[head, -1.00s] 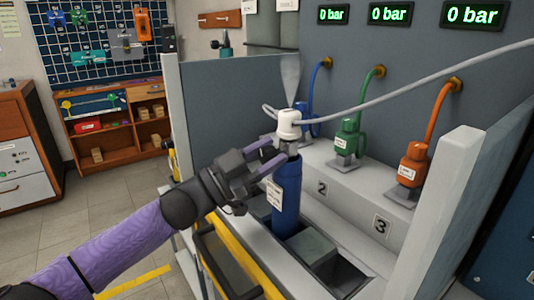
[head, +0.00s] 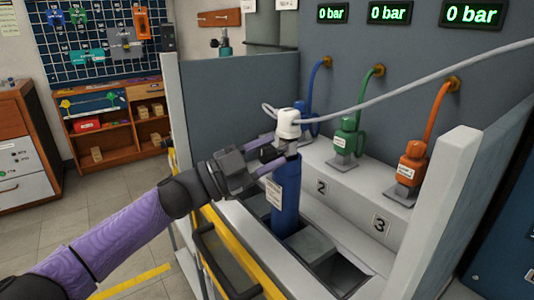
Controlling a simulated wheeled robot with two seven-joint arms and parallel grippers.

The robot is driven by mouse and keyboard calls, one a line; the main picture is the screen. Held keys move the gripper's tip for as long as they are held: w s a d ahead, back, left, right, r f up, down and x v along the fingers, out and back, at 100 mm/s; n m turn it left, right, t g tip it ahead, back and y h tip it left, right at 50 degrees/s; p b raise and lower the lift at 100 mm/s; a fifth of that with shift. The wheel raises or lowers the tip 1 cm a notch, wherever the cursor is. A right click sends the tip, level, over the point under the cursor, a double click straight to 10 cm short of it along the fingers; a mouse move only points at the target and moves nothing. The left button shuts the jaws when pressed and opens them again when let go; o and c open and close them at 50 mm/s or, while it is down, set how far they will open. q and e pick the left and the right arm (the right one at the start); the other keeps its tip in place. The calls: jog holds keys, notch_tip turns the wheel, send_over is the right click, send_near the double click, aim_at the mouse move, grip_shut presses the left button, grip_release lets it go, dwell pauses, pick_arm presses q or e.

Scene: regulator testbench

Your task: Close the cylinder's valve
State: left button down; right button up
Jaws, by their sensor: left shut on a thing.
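The blue cylinder (head: 285,200) stands upright in a slot of the bench, with a pale label on its side. A white cap (head: 288,123) with a grey hose sits on its top. The valve lies between the cap and the blue body and is mostly hidden by my fingers. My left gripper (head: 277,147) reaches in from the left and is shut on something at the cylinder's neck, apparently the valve. My right gripper is not in view.
Blue, green (head: 347,140) and orange (head: 410,160) regulators stand on the ledge behind, under displays reading 0 bar. Grey side panels (head: 447,190) flank the bench. A yellow rail (head: 235,255) runs along the front. A grey block and empty slot (head: 340,275) lie right of the cylinder.

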pick_arm(q)
jog(key=shift+c, duration=1.3)
grip_release()
jog(key=p+v, duration=0.2)
jog(key=v, duration=0.8)
jog(key=shift+p, duration=0.35)
